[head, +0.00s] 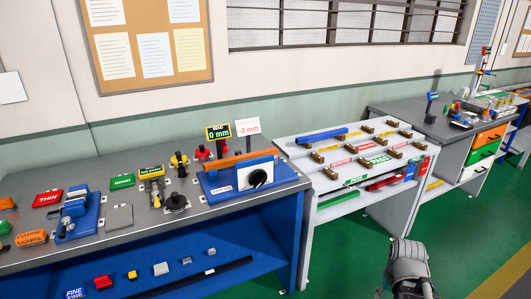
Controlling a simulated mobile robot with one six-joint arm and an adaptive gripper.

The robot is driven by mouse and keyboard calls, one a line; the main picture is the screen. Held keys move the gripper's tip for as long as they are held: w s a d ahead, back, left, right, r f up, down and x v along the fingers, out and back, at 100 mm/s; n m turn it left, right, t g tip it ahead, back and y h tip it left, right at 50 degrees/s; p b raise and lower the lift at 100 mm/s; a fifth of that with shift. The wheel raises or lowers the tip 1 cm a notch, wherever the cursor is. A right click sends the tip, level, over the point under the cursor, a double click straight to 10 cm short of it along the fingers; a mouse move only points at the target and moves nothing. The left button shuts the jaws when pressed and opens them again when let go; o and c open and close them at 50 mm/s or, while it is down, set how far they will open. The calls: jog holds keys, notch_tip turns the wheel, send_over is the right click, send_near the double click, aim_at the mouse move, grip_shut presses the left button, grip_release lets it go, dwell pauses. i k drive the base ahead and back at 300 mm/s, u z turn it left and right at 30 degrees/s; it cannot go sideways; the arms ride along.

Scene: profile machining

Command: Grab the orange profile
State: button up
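The orange profile (228,162) is a long bar lying across the top of a blue fixture (222,184) with a white dial plate, on the right part of the grey workbench. The fixture carries a green "0 mm" display and a white sign reading "-2 mm". A grey part of my arm shows at the bottom right, over the green floor and well apart from the profile. My gripper's fingers do not show.
The grey workbench (128,222) also holds several coloured labels, knobs and a smaller blue device (78,216). A white rack (297,152) with a blue profile (322,135) stands to its right. Another bench with coloured drawers is farther right. Green floor (350,255) lies open in front.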

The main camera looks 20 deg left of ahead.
aim_at(230, 162)
jog(key=u, duration=0.15)
jog(key=i, duration=1.4)
jog(key=u, duration=0.8)
